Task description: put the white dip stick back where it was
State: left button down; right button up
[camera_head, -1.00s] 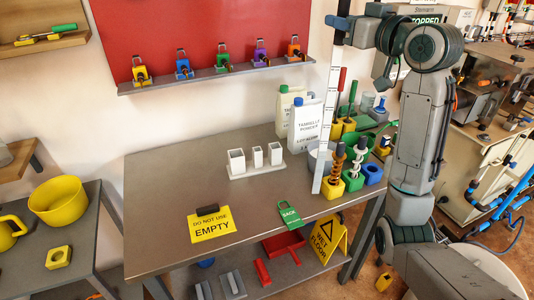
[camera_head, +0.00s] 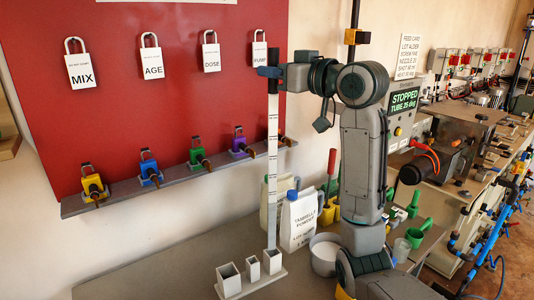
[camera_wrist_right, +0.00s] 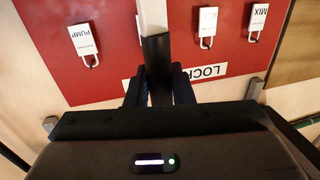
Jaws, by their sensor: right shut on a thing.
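The white dip stick (camera_head: 272,150) is long and flat with dark marks and a black handle (camera_head: 273,58). It hangs upright. My right gripper (camera_head: 270,72) is shut on its black handle, which also shows between the fingers in the right wrist view (camera_wrist_right: 157,68). The white holder (camera_head: 252,287) on the table has three square sockets of different sizes. The stick's lower end meets the rightmost, rear socket (camera_head: 272,263) in the picture; I cannot tell whether it is inside or just above or behind it. My left gripper is not in view.
White jugs (camera_head: 300,222) and a white tub (camera_head: 324,256) stand right of the holder, near my right arm. A red board (camera_head: 120,110) with white tags and a ledge of coloured locks (camera_head: 150,172) is behind. The grey table (camera_head: 170,270) is bare left of the holder.

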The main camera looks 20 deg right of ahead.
aim_at(275, 111)
jog(key=f, duration=0.3)
jog(key=shift+s+d+f+p, duration=0.2)
jog(key=shift+d+f+p, duration=0.05)
jog(key=shift+f+p, duration=0.1)
jog(key=shift+f, duration=0.2)
notch_tip(275, 111, down, 3)
jog(key=shift+w+a+f+p, duration=0.1)
jog(key=shift+a+p, duration=0.05)
jog(key=shift+p, duration=0.25)
jog(key=shift+f, duration=0.45)
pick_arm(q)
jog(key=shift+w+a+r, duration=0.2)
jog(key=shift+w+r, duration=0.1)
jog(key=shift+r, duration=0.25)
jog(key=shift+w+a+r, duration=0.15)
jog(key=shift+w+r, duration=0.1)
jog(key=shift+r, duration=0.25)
pick_arm(e)
jog(key=o, duration=0.9)
jog(key=shift+f, duration=0.1)
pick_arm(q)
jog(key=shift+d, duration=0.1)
